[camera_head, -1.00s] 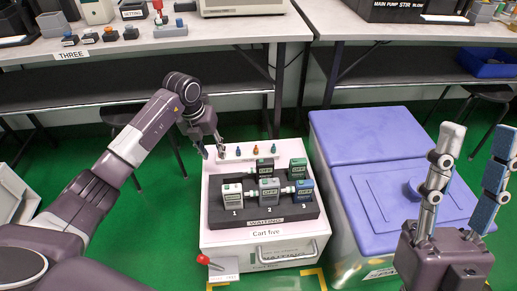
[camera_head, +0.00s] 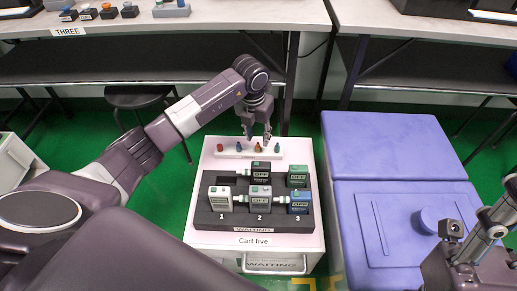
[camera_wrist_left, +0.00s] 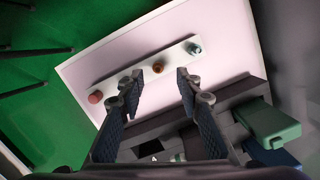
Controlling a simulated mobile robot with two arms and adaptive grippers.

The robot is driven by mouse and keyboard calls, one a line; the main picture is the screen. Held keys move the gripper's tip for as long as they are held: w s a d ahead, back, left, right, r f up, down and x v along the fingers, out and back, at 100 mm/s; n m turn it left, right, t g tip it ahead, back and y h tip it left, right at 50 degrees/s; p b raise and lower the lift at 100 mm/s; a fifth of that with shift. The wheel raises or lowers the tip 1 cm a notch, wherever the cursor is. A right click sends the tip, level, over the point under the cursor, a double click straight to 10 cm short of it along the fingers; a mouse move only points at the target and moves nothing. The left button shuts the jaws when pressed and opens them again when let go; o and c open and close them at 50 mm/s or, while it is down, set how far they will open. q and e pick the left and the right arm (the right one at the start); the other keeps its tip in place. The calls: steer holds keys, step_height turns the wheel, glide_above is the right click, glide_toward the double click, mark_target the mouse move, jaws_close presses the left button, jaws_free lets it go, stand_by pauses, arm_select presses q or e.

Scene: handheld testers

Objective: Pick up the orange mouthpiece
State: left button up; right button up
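The orange mouthpiece (camera_head: 257,147) stands upright in a white rack (camera_head: 230,154) at the back of the cart top, between a blue and a teal mouthpiece (camera_head: 277,148). My left gripper (camera_head: 257,138) is open and empty, just over the rack near the orange mouthpiece. In the left wrist view the orange mouthpiece (camera_wrist_left: 158,67) shows in the gap between the two fingertips (camera_wrist_left: 158,80), apart from both. The left finger there hides the blue mouthpiece. My right gripper (camera_head: 480,245) is at the right edge, partly cut off, so its opening is unclear.
A red mouthpiece (camera_head: 220,147) stands at the rack's left end. In front, a dark tray (camera_head: 216,180) holds several handheld testers, such as the white one (camera_head: 220,199). A purple-lidded bin (camera_head: 390,150) stands right of the cart. Grey benches (camera_head: 200,40) run behind.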

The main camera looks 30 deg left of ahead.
mark_target(258, 143)
arm_select(q)
steer(key=f+b, duration=0.1)
steer(key=f, duration=0.1)
steer(key=w+f+b, duration=0.1)
steer(key=f, duration=0.2)
steer(key=shift+a+b, duration=0.15)
steer(key=shift+b, duration=0.15)
steer(key=c, duration=0.8)
